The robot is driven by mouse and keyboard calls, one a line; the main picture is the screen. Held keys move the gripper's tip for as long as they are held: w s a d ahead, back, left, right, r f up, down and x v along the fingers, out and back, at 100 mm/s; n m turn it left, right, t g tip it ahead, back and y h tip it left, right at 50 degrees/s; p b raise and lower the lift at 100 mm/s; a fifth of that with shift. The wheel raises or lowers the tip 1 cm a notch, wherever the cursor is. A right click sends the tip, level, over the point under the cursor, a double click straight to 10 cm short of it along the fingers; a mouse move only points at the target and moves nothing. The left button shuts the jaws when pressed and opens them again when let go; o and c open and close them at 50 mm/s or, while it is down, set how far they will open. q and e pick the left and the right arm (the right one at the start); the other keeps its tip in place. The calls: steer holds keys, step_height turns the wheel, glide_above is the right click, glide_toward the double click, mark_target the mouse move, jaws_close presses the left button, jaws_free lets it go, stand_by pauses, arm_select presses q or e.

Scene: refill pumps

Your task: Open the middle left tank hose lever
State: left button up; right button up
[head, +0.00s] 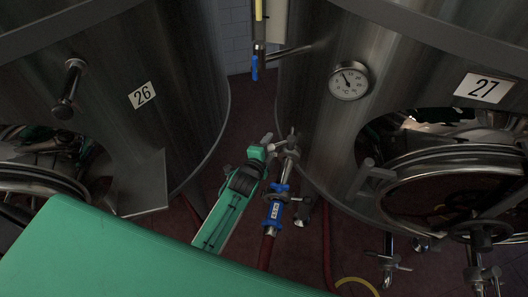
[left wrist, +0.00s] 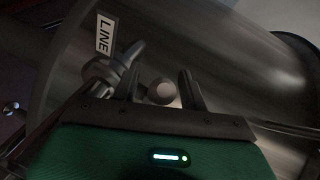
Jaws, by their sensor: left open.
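A metal hose valve (head: 289,152) stands out from the front of tank 27, with a blue labelled coupling (head: 275,211) and a red hose (head: 265,252) below it. My left gripper (head: 269,141) is beside the upper part of this valve, on its left. In the left wrist view my left gripper (left wrist: 161,86) is open. A round grey knob-like end (left wrist: 163,92) shows between its fingers, and a dark metal fitting (left wrist: 120,68) is near the left finger. I cannot tell whether the fingers touch the metal. My right gripper is not in the head view.
Tank 26 (head: 190,80) is at left and tank 27 (head: 305,100) at right, with a gauge (head: 349,81) on it. A blue-handled valve (head: 255,66) hangs between them. An open round hatch (head: 455,190) is at right. Dark red floor (head: 240,110) shows in the gap.

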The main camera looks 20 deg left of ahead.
arm_select(q)
steer(key=b+v, duration=0.1)
steer(key=v, duration=1.2)
steer(key=shift+s+b, duration=0.3)
steer(key=shift+b, duration=0.05)
steer(key=shift+c, duration=0.3)
